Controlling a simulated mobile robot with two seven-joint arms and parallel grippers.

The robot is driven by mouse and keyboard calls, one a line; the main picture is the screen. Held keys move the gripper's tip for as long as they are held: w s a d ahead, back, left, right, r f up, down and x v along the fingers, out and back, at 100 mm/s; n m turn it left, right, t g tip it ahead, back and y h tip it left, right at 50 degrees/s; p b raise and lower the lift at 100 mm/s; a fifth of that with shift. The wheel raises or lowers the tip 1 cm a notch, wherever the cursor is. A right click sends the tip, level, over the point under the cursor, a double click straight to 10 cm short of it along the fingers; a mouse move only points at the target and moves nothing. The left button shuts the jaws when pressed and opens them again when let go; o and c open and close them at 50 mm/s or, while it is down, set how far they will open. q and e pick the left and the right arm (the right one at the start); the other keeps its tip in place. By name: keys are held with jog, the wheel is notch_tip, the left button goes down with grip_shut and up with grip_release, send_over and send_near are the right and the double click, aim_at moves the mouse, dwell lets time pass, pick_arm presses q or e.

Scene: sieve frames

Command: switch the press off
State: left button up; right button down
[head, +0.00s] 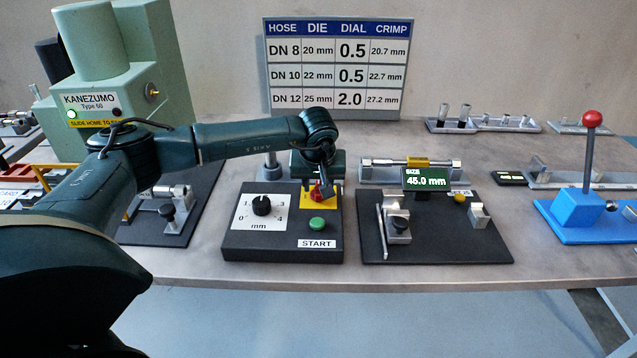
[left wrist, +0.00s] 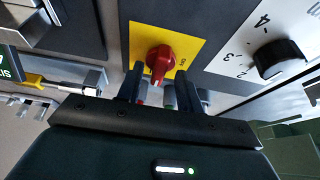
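The pale green press (head: 130,60), labelled KANEZUMO, stands at the back left with a small green lamp (head: 71,114) lit. The dark control box (head: 285,247) carries a red rotary switch (head: 316,194) on a yellow plate (head: 334,200). My left gripper (head: 322,184) points down at this switch and partly hides it in the head view. In the left wrist view the red switch (left wrist: 159,60) lies just beyond and between the separated fingertips (left wrist: 158,82). The gripper looks open; contact with the switch cannot be told. My right gripper is not in view.
The box also bears a black mm dial (head: 262,205) and a green START button (head: 317,224) close to the switch. A gauge stand (head: 437,244) with a 45.0 mm display is to the right. A blue lever base (head: 577,212) stands far right.

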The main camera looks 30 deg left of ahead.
pick_arm(q)
jog(key=shift+w+a+f, duration=0.1)
jog(key=shift+w+f, duration=0.1)
jog(key=shift+f, duration=0.3)
grip_shut()
